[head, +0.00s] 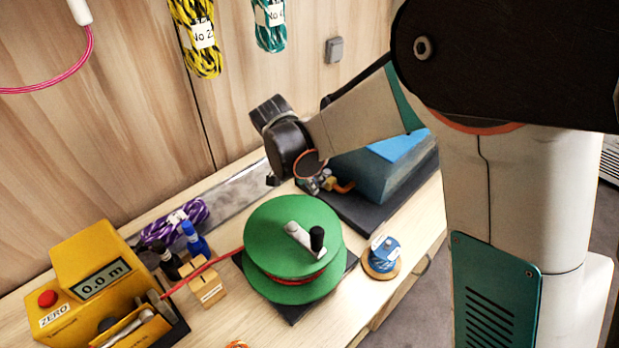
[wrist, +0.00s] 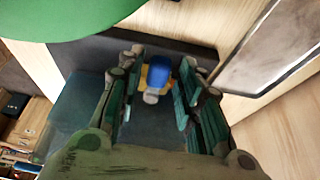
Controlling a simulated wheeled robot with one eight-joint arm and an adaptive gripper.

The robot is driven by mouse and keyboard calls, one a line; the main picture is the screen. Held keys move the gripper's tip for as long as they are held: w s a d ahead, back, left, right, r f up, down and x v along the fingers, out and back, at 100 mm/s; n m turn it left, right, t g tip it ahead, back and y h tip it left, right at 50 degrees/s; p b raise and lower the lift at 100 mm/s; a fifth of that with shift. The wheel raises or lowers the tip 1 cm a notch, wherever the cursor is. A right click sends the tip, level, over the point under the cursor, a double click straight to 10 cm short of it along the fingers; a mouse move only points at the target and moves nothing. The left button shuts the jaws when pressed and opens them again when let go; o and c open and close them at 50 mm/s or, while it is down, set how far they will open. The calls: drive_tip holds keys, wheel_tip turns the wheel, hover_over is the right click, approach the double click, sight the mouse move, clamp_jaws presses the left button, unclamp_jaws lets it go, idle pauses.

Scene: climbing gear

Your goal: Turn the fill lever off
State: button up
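The fill lever shows in the wrist view as a blue handle (wrist: 159,72) on a small brass-yellow valve (wrist: 146,85). It lies between the two fingers of my gripper (wrist: 160,95), which are apart on either side. I see no clear contact with either finger. In the head view the brass valve fitting (head: 326,183) with its orange hose sits at the near left end of a blue-grey box-like unit (head: 372,182) on a dark base. My wrist hangs just above and left of it and hides part of the valve; the fingers are mostly hidden there.
A green reel (head: 285,230) with a black-knobbed crank stands close in front of the valve. A blue spool (head: 382,255) is at the bench's right edge. A yellow meter (head: 100,280), marker pens (head: 192,238) and purple rope (head: 175,222) are to the left.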

idle(0.3)
drive_tip(key=v, duration=1.2)
